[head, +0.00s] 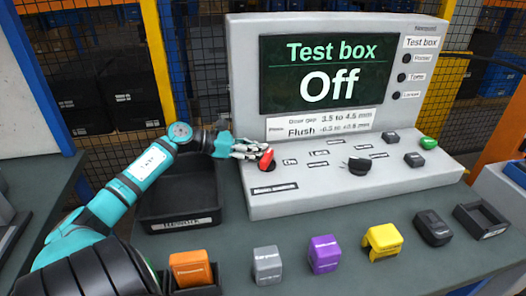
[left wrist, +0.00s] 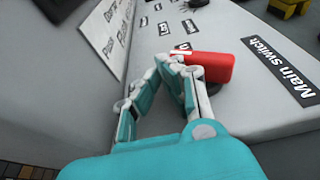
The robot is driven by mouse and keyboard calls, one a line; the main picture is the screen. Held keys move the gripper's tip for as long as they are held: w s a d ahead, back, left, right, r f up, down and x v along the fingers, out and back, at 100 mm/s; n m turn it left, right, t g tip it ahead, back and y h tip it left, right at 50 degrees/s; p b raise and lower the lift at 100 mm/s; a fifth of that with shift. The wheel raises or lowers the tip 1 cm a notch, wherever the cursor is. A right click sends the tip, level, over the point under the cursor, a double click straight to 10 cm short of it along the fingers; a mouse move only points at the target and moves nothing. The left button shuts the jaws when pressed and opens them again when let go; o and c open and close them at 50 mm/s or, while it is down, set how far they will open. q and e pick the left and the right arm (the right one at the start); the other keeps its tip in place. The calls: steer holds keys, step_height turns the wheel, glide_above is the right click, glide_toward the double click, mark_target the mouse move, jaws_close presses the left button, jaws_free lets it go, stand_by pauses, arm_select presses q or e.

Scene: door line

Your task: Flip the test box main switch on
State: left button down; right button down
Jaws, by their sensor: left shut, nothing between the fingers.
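The test box (head: 345,120) stands at the back of the bench, and its screen (head: 325,75) reads "Test box Off". The red main switch (head: 267,158) is a lever at the left end of its sloped panel. It shows large in the left wrist view (left wrist: 208,66) beside a "Main switch" label (left wrist: 283,74). My left gripper (head: 262,150) is shut and empty, with its fingertips at the red lever. In the left wrist view the fingertips (left wrist: 185,68) overlap the lever's near end; whether they touch it I cannot tell. My right gripper is not in view.
A black tray (head: 180,221) sits left of the test box, under my left forearm. Orange (head: 190,268), grey (head: 267,264), purple (head: 324,254) and yellow (head: 382,241) blocks line the bench front. A black knob (head: 360,166) and a green button (head: 428,143) are further right on the panel.

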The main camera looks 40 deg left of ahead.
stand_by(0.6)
arm_select(q)
steer(key=v, duration=1.2)
steer(key=shift+r, duration=0.1)
